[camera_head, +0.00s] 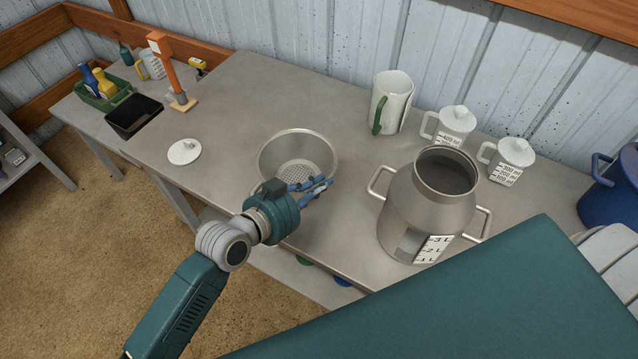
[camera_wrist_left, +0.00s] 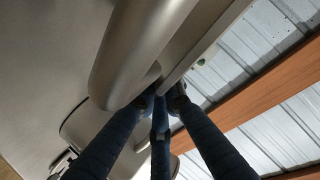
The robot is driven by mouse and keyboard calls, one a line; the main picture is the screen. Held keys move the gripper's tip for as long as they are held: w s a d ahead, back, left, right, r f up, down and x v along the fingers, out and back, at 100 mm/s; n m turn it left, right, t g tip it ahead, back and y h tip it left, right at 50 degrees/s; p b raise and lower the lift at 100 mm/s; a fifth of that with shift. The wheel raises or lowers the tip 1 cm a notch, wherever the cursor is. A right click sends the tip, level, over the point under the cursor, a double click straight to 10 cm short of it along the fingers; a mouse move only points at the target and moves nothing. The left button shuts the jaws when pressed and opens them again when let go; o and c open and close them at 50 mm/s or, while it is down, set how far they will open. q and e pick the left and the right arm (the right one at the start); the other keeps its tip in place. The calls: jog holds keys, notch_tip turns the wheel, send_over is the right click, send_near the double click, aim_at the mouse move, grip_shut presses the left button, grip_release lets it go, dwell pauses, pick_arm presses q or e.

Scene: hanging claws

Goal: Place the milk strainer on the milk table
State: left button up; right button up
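The milk strainer (camera_head: 277,151) is a round metal bowl with a perforated bottom. It is at the middle of the grey milk table (camera_head: 235,95), upright or nearly so; I cannot tell whether it rests on the table or is just above it. My left gripper (camera_head: 318,186) is at its near right rim, with the blue fingers close together. In the left wrist view the fingers (camera_wrist_left: 160,95) converge on the rim of the strainer (camera_wrist_left: 140,55) and look shut on it. The fingertips are partly hidden there. My right gripper is not in view.
A milk can (camera_head: 432,205) stands right of the strainer. A white lid (camera_head: 184,152) lies left. A blue pot (camera_head: 612,190) is far right.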

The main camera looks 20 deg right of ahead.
pick_arm(q)
jog(key=shift+o, duration=1.4)
jog(key=shift+r, duration=0.2)
jog(key=v, duration=1.2)
jog(key=shift+f, duration=0.1)
